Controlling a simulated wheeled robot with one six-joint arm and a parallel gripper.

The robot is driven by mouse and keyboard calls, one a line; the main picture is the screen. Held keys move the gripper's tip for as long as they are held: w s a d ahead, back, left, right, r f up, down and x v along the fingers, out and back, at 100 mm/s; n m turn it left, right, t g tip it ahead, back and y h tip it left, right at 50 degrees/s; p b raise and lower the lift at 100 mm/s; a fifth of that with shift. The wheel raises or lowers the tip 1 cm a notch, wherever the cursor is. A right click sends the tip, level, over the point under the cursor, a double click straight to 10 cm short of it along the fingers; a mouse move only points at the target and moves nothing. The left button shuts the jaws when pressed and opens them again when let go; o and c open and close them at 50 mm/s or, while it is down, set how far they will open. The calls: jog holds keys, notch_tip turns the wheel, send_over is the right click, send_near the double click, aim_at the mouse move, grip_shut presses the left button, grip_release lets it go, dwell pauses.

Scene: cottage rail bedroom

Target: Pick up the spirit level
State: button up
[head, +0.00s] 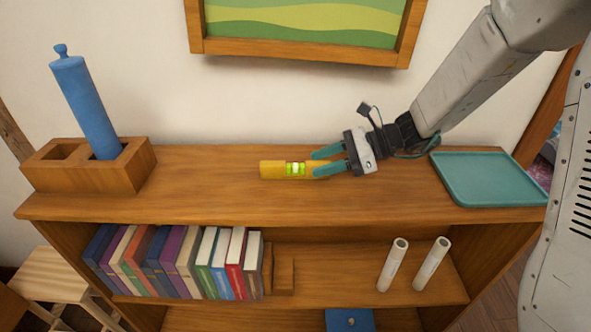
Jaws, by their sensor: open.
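The spirit level (272,169) is a short yellow bar with a bright green vial in its middle. It lies flat on the wooden shelf top, near the middle. My gripper (316,163) has teal fingers and reaches in from the right. Its fingers are open at the right end of the level, one on the far side and one at the near side. The near finger overlaps the level's right end in the picture. I cannot tell whether either finger touches it.
A wooden holder (42,177) with a blue cylinder (86,108) stands at the left end of the top. A teal tray (490,180) lies at the right. Books (165,262) and two white tubes (392,265) stand on the shelf below. A framed picture (300,48) hangs on the wall behind.

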aim_at(296, 170)
jog(key=shift+x, duration=1.45)
grip_shut()
jog(key=shift+r, duration=0.1)
